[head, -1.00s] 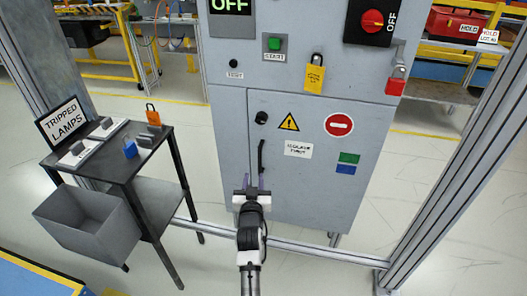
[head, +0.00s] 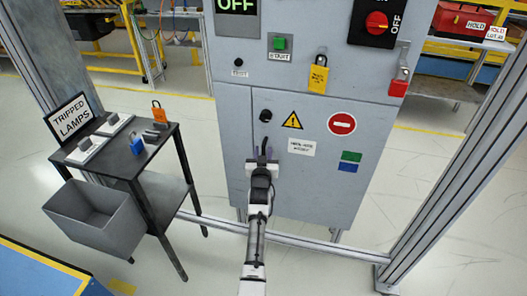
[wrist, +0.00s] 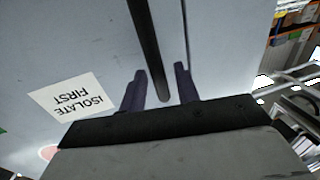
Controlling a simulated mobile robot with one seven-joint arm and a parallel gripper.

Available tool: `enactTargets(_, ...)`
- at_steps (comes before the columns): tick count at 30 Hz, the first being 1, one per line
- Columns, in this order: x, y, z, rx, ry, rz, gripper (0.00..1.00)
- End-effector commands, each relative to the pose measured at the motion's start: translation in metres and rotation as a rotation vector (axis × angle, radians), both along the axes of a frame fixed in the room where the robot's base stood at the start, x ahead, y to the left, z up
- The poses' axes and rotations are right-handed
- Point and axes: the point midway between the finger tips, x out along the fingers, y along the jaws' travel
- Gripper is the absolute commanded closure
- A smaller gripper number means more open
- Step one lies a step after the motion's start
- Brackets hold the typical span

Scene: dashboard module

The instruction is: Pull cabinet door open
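The grey cabinet door (head: 315,195) is shut, flush in the lower front of the cabinet. Its black vertical bar handle (head: 264,146) is near the door's left edge, below a round black knob (head: 265,116). My gripper (head: 262,163) is at the handle's lower part in the head view. In the wrist view my gripper (wrist: 160,69) is open, its two dark fingers on either side of the handle (wrist: 148,40), with a gap showing at each side. The handle's lower end lies between the fingers. The "Isolate first" label (wrist: 72,108) is beside them.
A metal frame post (head: 455,180) rises at right. Floor right of the cabinet is clear.

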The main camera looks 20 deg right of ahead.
Motion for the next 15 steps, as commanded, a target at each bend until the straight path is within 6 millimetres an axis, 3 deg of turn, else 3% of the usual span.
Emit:
enactTargets(12,0.0058,-0.0030,0.0001,0.000,-0.001,0.000,0.68)
enactTargets(15,0.0057,-0.0028,0.0001,0.000,0.000,0.000,0.82)
